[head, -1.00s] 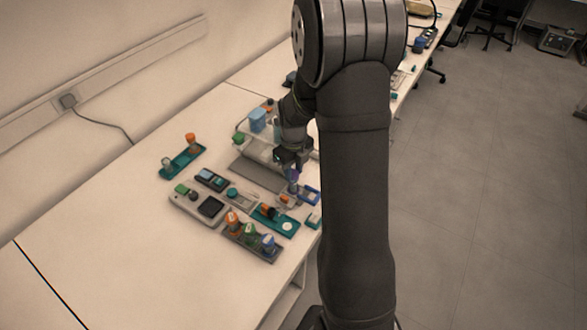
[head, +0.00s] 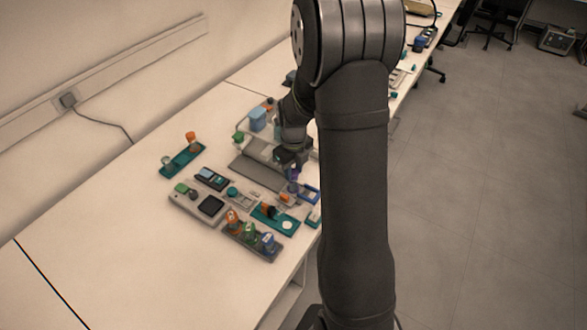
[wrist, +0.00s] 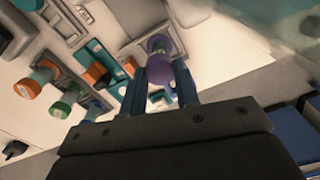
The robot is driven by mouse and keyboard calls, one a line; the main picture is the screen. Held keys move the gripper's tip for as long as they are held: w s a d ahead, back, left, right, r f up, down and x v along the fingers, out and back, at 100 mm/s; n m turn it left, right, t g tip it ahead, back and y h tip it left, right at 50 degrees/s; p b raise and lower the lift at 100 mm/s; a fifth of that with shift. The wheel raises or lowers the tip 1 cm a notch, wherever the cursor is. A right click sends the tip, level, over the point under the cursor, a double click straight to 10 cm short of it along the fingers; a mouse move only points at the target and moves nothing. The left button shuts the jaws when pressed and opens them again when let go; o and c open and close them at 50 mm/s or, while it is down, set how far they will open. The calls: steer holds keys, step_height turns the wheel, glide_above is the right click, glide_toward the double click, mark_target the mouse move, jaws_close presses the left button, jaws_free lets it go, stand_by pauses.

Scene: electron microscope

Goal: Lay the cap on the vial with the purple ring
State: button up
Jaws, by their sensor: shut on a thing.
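My gripper (wrist: 160,82) is shut on a round purple cap (wrist: 160,68), held between its two fingertips. Just beyond the cap in the wrist view, a pale vial with a purple ring (wrist: 157,43) shows, partly covered by the cap. I cannot tell whether cap and vial touch. In the head view my gripper (head: 291,166) is over the right side of the bench cluster, with the purple cap (head: 294,174) small and dark below it. The vial beneath is too small there to make out clearly.
A dark rack with orange-, green- and blue-topped vials (head: 250,241) stands in front. A teal tray (head: 275,219), a grey device (head: 196,204) and a blue holder (head: 310,193) are close by. Another teal rack (head: 183,161) is at the left. The front-left table is clear.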

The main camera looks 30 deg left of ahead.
steer(key=shift+s+d+f, duration=0.3)
steer(key=shift+s+f, duration=0.05)
steer(key=shift+f, duration=0.15)
stand_by(0.4)
steer(key=o, duration=1.4)
steer(key=shift+w+a+r, duration=0.1)
steer(key=shift+r, duration=0.8)
steer(key=shift+w+a+r, duration=0.1)
steer(key=shift+r, duration=2.95)
steer(key=shift+f, duration=3.5)
